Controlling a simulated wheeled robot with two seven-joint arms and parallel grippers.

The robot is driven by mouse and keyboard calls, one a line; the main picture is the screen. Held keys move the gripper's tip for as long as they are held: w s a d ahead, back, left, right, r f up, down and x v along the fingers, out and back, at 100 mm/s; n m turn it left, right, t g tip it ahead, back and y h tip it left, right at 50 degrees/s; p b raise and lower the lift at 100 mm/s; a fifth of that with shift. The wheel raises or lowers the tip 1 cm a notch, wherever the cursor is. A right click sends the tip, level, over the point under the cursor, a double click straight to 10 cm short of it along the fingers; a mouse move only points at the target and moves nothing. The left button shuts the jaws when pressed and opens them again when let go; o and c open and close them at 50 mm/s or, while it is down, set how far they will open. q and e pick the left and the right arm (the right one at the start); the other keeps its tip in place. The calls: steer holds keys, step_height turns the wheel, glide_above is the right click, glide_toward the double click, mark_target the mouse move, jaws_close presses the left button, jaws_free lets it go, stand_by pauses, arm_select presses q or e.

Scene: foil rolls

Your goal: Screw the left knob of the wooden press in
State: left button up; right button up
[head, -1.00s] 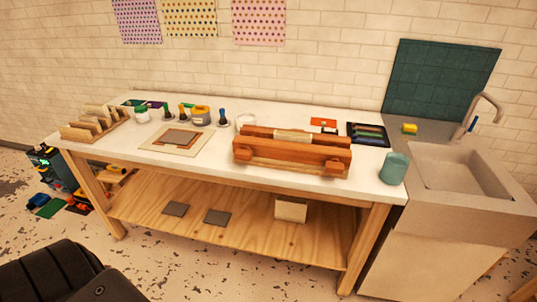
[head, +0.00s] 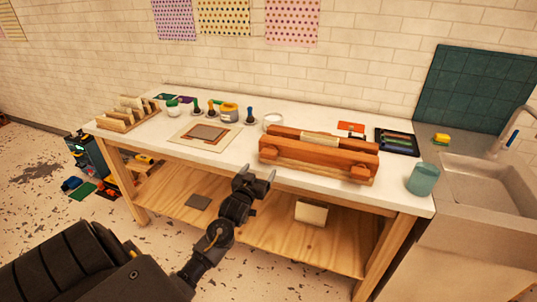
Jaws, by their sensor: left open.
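The wooden press (head: 318,157) sits on the white bench top, right of its middle. It is an orange-brown wooden block with a paler piece across its top. Its left knob (head: 270,154) is a round wooden knob on the front face at the left. A second knob (head: 359,174) is on the front face at the right. My left gripper (head: 257,178) is open and empty, its two fingers apart. It is in front of the bench's front edge, below and left of the left knob, and appears apart from it. My right gripper is not in view.
A wooden rack (head: 128,113) is at the far left. A teal cup (head: 423,179) stands at the right, near the sink (head: 487,180).

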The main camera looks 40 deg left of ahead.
mark_target(268, 156)
arm_select(q)
steer(key=x, duration=0.3)
steer(key=p+x, duration=0.1)
steer(key=x, duration=0.3)
steer(key=r+p+x, duration=0.1)
steer(key=x, duration=0.3)
steer(key=shift+s+a, duration=0.1)
steer(key=c, duration=1)
